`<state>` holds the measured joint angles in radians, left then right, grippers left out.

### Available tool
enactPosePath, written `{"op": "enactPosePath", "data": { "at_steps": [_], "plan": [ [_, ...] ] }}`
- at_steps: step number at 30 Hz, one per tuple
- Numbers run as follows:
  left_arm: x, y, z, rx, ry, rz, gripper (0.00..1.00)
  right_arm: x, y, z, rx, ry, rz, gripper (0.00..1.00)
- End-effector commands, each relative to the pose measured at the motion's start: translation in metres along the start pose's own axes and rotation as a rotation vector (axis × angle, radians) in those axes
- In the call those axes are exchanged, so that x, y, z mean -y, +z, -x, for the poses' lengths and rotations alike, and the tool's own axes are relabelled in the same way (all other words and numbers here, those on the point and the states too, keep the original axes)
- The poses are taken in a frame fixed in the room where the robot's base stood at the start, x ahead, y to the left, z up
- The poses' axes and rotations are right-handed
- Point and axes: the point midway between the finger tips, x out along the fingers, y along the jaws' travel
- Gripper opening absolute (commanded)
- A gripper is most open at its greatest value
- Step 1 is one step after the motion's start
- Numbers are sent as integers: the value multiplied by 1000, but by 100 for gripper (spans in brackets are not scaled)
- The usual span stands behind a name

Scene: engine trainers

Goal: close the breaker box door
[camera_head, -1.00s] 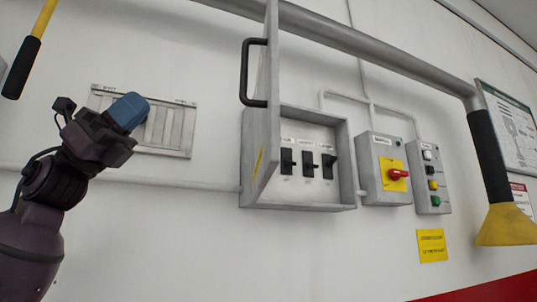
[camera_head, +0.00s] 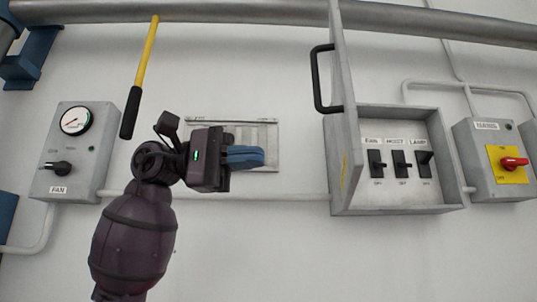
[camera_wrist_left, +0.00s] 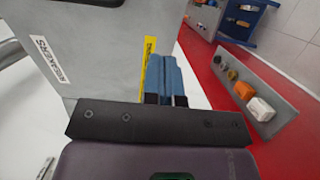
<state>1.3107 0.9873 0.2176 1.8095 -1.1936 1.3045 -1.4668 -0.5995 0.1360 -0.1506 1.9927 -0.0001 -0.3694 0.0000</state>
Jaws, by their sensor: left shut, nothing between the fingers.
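The grey breaker box (camera_head: 402,198) is on the white wall, with three black switches inside. Its door (camera_head: 342,55) stands open, hinged at the box's left side and seen nearly edge-on, with a black handle (camera_head: 318,80) on its left face. In the left wrist view the door (camera_wrist_left: 95,45) fills the upper left, with a lettered label and a yellow strip. My left gripper (camera_head: 260,156) is left of the door, its blue fingers shut, empty and pointing right, apart from the door in the head view. The wrist view also shows the fingers (camera_wrist_left: 166,75). My right gripper is out of view.
A fan box (camera_head: 75,150) and a yellow-and-black lever (camera_head: 140,80) are to the left. A box with a red rotary switch (camera_head: 480,140) is at right. Pipes (camera_head: 260,12) run above.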

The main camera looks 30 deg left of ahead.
Motion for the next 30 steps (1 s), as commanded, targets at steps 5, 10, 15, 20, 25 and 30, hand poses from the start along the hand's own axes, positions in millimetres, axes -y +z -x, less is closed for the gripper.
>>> {"op": "enactPosePath", "data": {
  "at_steps": [5,10,15,20,25,30],
  "plan": [
    [-2,2,-31,4,0,-2,0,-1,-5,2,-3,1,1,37],
    [-2,2,-62,5,2,-1,0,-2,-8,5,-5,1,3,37],
    [-2,2,-90,5,2,0,0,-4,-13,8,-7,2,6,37],
    [-2,2,-109,4,2,2,0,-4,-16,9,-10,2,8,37],
    [-1,1,-119,2,3,2,0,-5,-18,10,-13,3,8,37],
    [-1,1,-122,2,3,2,0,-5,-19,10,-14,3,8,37]
  ]
}}
